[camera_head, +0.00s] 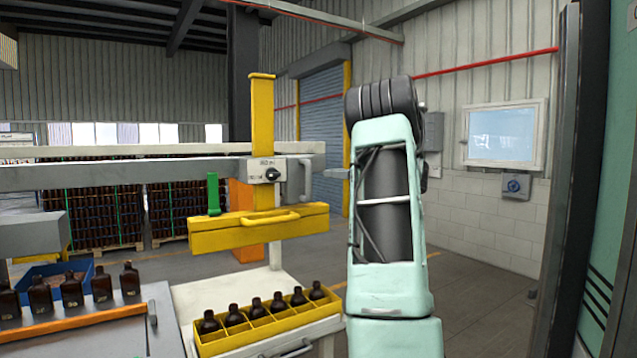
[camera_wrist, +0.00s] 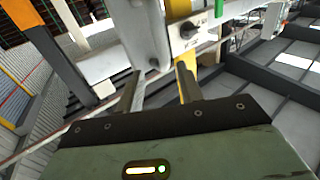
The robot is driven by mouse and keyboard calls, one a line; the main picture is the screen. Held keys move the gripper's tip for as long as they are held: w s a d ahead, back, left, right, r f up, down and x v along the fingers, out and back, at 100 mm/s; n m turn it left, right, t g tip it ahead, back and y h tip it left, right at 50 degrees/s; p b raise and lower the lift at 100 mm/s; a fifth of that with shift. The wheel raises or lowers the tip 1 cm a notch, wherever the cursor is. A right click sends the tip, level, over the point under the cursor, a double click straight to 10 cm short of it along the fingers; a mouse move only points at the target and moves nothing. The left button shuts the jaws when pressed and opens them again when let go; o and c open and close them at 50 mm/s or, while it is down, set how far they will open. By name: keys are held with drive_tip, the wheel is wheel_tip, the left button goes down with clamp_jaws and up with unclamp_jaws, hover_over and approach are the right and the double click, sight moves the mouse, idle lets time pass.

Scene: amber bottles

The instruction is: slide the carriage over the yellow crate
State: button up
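The carriage is a yellow post (camera_head: 262,120) on a pale rail, with a knob plate (camera_head: 264,171) and a yellow head (camera_head: 258,230) hanging below. A pale grey upright handle (camera_head: 299,180) sits on its right side. The yellow crate (camera_head: 270,331), holding several amber bottles, stands lower on a white table; the head hangs above it in the picture, but exact alignment is unclear. My gripper (camera_wrist: 158,72) has its fingers apart and empty, pointing at the handle (camera_wrist: 146,35) just beyond the fingertips. In the head view, only a fingertip (camera_head: 336,173) shows right of the handle.
A bench (camera_head: 85,325) with an orange strip and several amber bottles stands at the left. A green tab (camera_head: 213,194) sits by the carriage's left side. A blue bin (camera_head: 55,274) is behind the bottles. Open floor (camera_head: 480,300) lies at the right.

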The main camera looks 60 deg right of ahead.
drive_tip(key=s+b, duration=0.2)
drive_tip(key=s, duration=0.7)
drive_tip(key=shift+s+d+b, duration=0.15)
drive_tip(key=shift+b, duration=0.25)
